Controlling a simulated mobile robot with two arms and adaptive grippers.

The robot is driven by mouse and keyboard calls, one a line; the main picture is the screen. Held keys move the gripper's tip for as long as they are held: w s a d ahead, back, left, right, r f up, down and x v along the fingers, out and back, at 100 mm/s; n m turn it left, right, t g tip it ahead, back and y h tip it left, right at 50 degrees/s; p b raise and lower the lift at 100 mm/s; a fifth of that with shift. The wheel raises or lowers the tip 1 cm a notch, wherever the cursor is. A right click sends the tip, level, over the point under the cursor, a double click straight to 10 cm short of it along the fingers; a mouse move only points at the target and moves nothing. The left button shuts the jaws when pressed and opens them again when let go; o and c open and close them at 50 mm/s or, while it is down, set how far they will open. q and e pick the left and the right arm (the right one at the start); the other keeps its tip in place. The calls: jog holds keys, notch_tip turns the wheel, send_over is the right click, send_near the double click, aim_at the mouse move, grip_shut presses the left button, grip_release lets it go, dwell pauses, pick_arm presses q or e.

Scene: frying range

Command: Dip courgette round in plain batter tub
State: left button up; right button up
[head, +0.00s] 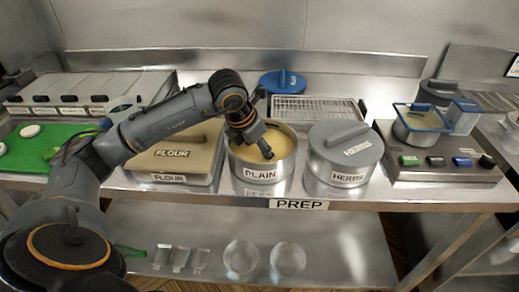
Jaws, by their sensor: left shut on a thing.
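The plain batter tub (262,172) is a round steel tub labelled PLAIN, uncovered, with pale yellow batter inside. My left gripper (267,153) points down over its opening, with the fingertips at or near the batter. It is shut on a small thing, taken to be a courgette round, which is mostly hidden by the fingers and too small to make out. I cannot tell whether it touches the batter. Pale rounds (30,131) lie on a green board (28,152) at the far left. My right gripper is not in view.
A lidded FLOUR container (172,160) stands left of the tub and a lidded HERBS tub (344,158) stands close on its right. A blue lid (282,82) and a wire rack (318,107) are behind. A fryer (438,158) with a blue-framed basket is at right.

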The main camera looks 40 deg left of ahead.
aim_at(260, 153)
pick_arm(q)
jog(key=shift+r, duration=0.15)
notch_tip(260, 153, up, 10)
jog(key=p, duration=0.7)
dwell(0.5)
jog(key=shift+r, duration=0.15)
dwell(0.6)
notch_tip(260, 153, up, 3)
jog(key=shift+f+p, duration=0.1)
jog(key=shift+p, duration=0.75)
